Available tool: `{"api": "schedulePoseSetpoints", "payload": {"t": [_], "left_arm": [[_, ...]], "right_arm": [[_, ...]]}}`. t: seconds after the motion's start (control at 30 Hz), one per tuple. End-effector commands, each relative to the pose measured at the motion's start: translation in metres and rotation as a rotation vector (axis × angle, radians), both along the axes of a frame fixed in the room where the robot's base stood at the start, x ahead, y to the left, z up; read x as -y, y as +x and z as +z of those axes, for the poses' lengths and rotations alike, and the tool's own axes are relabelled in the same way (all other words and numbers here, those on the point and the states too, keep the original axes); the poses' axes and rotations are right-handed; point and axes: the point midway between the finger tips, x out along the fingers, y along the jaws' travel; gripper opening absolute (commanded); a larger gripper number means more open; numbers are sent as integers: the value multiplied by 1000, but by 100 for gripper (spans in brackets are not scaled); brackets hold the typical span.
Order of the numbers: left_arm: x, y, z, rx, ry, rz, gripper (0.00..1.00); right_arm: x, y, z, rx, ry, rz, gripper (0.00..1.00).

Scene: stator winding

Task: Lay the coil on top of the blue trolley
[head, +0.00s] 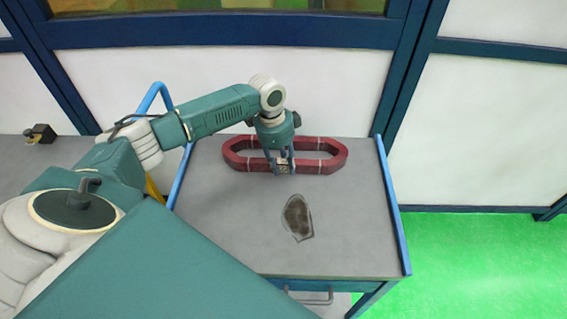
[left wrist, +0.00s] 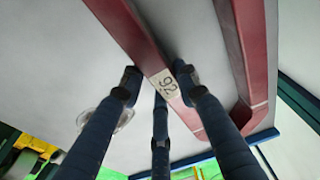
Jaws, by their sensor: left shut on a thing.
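The coil (head: 322,164) is a dark red elongated ring with pale bands. It lies flat on or just above the grey top of the blue trolley (head: 345,236), near its back edge; I cannot tell whether it touches. My left gripper (head: 284,166) comes down from above and is shut on the near long side of the coil. In the left wrist view the fingers (left wrist: 160,95) close around the red bar of the coil (left wrist: 122,30), at a pale label marked 92. My right gripper is in neither view.
A dark, irregular flat patch (head: 297,217) is on the trolley top in front of the coil. Blue rails (head: 393,205) edge the trolley's sides. A white panelled wall with blue frames (head: 330,85) stands close behind. A small black and brass object (head: 40,134) sits on a grey surface at far left.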

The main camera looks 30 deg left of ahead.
Motion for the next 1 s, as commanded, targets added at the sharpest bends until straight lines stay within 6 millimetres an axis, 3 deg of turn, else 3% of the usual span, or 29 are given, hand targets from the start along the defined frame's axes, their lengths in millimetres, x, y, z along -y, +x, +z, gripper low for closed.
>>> {"api": "schedulePoseSetpoints", "payload": {"t": [0.1,0.13,0.2,0.57,0.77,1.0], "left_arm": [[0,2,1,6,-1,0,0],[0,0,-1,0,0,0,37],[0,0,0,0,0,0,50],[0,0,4,1,0,-1,50],[-5,-2,34,5,1,0,50],[-10,-6,85,5,0,0,50]], "right_arm": [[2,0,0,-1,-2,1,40],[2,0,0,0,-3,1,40],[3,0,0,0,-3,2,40],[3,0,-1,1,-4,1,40],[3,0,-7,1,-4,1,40],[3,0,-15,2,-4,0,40]]}}
